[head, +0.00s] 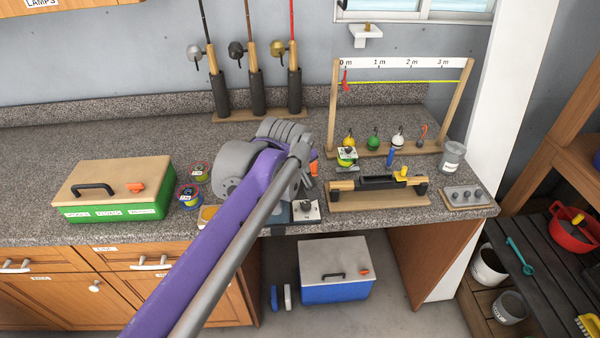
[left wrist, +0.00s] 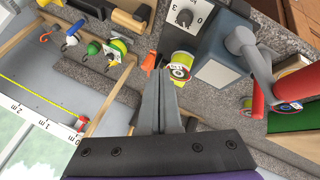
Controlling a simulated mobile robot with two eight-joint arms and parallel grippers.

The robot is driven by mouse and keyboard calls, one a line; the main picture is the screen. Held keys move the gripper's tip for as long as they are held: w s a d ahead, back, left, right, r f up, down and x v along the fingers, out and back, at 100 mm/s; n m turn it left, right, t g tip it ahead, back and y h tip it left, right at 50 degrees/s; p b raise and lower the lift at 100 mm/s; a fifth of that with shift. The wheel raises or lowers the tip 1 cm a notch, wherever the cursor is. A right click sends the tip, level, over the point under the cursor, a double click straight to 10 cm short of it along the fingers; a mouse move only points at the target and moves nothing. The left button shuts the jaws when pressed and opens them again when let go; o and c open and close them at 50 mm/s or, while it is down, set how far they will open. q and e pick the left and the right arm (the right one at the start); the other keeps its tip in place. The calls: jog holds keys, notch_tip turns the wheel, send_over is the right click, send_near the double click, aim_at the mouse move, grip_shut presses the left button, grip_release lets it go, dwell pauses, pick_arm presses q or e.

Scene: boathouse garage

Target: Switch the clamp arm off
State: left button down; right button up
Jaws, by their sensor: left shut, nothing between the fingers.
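In the left wrist view, a grey lever with a round knuckle (left wrist: 241,40) and a thick red grip (left wrist: 298,86) stands against a blue-grey block (left wrist: 222,60); this looks like the clamp arm. Beside it is a plate with a dial (left wrist: 186,17) marked 0 and 3. My left gripper (left wrist: 159,74) is shut and empty, left of the block and apart from the lever. In the head view my purple arm hides most of this device; only the dial plate (head: 306,211) and an orange-red bit (head: 314,168) show. My right gripper is not in view.
A spool (left wrist: 182,64) lies just beyond my left fingertips. The lure rack (head: 402,148), a wooden stand with a black bar (head: 384,182) and a grey cup (head: 452,156) are to the right. A green box (head: 117,210) is left. Counter behind it is clear.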

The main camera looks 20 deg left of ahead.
pick_arm(q)
jog(key=shift+d+v, duration=0.25)
jog(key=shift+v, duration=0.85)
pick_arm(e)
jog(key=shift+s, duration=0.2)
pick_arm(q)
jog(key=shift+s, duration=0.1)
